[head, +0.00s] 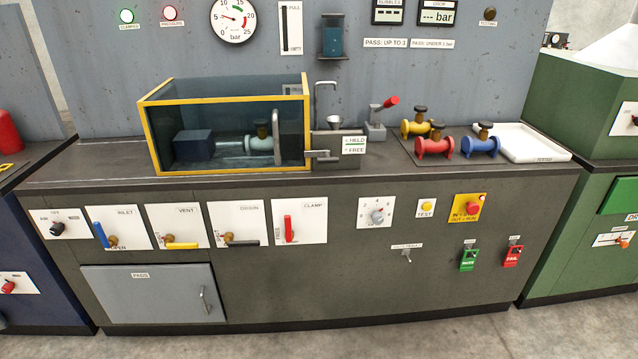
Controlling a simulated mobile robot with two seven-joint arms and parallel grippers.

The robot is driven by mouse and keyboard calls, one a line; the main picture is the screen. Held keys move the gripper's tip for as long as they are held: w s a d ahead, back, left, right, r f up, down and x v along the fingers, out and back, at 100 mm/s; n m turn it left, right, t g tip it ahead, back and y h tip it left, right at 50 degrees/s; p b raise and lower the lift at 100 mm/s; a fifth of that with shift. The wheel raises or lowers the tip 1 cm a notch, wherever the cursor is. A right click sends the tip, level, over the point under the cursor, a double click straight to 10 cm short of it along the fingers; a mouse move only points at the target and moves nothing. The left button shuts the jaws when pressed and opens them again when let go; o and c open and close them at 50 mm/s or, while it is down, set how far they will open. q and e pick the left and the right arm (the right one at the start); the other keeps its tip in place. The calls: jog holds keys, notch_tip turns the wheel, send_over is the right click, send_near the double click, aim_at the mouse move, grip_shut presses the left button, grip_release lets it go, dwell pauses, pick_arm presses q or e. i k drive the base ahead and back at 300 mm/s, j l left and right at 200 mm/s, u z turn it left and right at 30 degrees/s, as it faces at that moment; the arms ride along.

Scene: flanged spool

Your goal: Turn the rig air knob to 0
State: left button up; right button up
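A round grey knob (377,216) sits on a white plate with a numbered scale, on the front panel right of the middle. Its pointer and caption are too small to read for certain. A black knob (57,229) is on a white plate marked AIR and OFF at the panel's far left; its setting cannot be read clearly. I cannot tell for certain which is the rig air knob; the numbered scale is on the grey one. Neither of my grippers is in view.
The front panel also has a blue inlet lever (101,234), a yellow vent lever (182,245), a red clamp lever (289,228) and a yellow test button (427,207). On the worktop stand a yellow-framed tank (150,130) and several flanged valves, including a red one (436,147).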

aim_at(377, 217)
jog(key=i+l+z, duration=0.1)
jog(key=i+l, duration=0.2)
jog(key=l, duration=0.25)
jog(key=i+l+z, duration=0.15)
jog(key=i+l, duration=0.15)
jog(key=l, duration=0.25)
jog(key=i+l+z, duration=0.1)
jog(key=i+l, duration=0.25)
jog(key=l, duration=0.15)
jog(key=i+l+z, duration=0.1)
jog(key=i+l, duration=0.25)
jog(key=l, duration=0.15)
